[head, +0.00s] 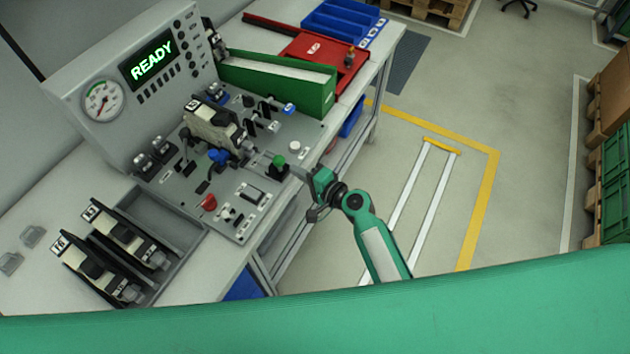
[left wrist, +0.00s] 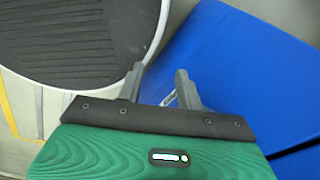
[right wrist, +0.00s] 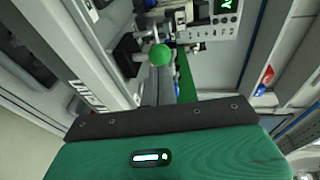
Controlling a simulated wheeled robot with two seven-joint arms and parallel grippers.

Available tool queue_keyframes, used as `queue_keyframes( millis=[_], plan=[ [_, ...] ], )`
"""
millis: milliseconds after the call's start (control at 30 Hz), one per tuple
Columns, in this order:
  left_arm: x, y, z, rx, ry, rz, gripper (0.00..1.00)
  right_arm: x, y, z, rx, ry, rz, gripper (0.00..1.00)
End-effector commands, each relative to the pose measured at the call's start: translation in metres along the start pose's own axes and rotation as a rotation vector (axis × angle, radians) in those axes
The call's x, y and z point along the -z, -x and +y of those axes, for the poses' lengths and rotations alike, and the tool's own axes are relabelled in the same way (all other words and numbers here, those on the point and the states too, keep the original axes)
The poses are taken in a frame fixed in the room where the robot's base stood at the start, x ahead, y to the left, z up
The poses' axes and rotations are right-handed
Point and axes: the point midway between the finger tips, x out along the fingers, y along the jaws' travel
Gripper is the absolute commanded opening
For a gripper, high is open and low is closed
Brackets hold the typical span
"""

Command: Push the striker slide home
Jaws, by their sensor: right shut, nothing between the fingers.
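A green ball knob (head: 279,161) on a black block stands at the front edge of the grey test panel (head: 234,235). It also shows in the right wrist view (right wrist: 159,54). A pale metal slide piece (head: 260,161) lies between it and a beige and black breaker unit (head: 213,125) in the fixture. I cannot tell for sure which part is the striker slide. My right gripper (head: 297,171) is shut and empty, just right of the green knob; contact is unclear. My left gripper (left wrist: 160,86) is open and empty, outside the head view.
A display (head: 152,60) reads READY. Breaker units (head: 90,262) lie in a grey tray at the left. A green bin (head: 300,90), red tray (head: 325,60) and blue bins (head: 343,20) stand behind. A blue surface (left wrist: 235,75) is near my left gripper. Floor at right is open.

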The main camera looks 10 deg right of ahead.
Motion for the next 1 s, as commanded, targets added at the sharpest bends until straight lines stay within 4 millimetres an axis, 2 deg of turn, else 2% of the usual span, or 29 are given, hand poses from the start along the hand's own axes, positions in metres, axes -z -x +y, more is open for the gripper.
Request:
queue_keyframes(
  millis=[100, 233, 667, 1000],
  plan=[
    [0.000, -0.004, 0.000, 0.000, 0.000, 0.001, 0.36, 0.000, -0.017, 0.001, 0.000, -0.001, 0.001, 0.00],
    [0.000, -0.005, 0.000, 0.000, 0.000, 0.001, 0.36, 0.001, -0.026, 0.001, -0.001, 0.000, 0.001, 0.00],
    [0.000, -0.006, 0.000, 0.000, 0.000, 0.001, 0.36, 0.000, -0.031, 0.001, -0.001, 0.000, 0.001, 0.00],
    [-0.002, -0.023, 0.001, 0.000, -0.001, 0.001, 0.36, -0.010, -0.082, -0.009, 0.001, 0.001, -0.001, 0.00]
  ],
)
